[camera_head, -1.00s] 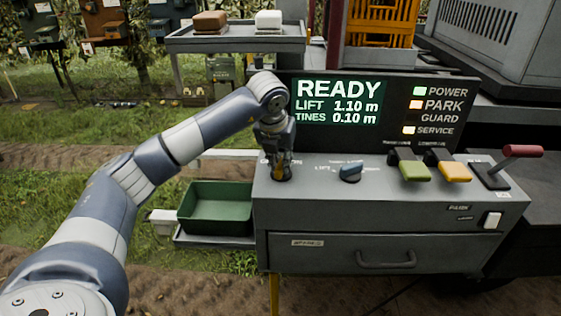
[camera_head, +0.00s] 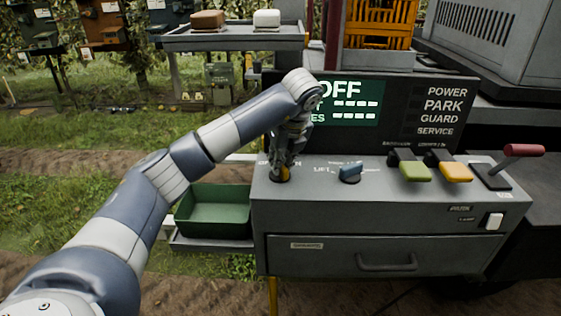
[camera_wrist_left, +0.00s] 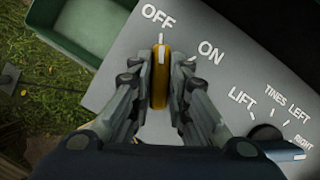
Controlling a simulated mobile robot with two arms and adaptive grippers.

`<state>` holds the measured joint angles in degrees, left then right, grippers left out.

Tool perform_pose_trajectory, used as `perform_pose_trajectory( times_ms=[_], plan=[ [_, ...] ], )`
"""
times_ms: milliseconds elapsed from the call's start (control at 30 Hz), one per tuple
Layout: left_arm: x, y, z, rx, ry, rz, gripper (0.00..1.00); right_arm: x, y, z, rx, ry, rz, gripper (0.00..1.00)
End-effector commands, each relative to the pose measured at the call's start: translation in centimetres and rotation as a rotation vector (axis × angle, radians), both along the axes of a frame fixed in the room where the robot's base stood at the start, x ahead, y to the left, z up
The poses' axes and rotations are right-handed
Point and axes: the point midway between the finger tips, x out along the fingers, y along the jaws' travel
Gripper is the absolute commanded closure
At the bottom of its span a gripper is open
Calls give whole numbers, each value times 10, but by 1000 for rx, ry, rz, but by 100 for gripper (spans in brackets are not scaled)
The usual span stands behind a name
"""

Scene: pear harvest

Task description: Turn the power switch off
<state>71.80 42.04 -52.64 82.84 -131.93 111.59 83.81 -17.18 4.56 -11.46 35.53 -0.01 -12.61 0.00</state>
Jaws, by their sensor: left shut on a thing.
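The power switch (camera_wrist_left: 159,80) is a yellow knob on the grey console top. In the left wrist view its white mark points at the OFF label. My left gripper (camera_head: 281,172) is shut on this knob, with a finger on each side of it; it also fills the middle of the left wrist view (camera_wrist_left: 160,92). In the head view the gripper hides most of the knob. The display (camera_head: 352,102) reads OFF with dashes below, partly hidden by my left arm. The POWER, PARK, GUARD and SERVICE lamps are dark. My right gripper is not in view.
A blue selector knob (camera_head: 349,173) sits right of the switch. A green bin (camera_head: 213,232) stands left of the console (camera_head: 340,215).

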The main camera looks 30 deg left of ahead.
Motion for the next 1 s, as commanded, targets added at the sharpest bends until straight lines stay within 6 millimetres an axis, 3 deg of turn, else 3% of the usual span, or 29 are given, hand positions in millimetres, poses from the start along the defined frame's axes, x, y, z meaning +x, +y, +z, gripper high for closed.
perform_pose_trajectory(
  times_ms=[600, 633, 700, 1000],
  plan=[
    [1, 1, 2, 0, -6, 43, 100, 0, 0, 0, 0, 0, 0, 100],
    [1, 1, 2, 0, -6, 43, 77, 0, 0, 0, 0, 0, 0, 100],
    [1, 1, 2, 0, -5, 42, 63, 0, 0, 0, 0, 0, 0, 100],
    [0, 0, 1, 0, -2, 40, 63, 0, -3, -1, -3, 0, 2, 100]
  ],
)
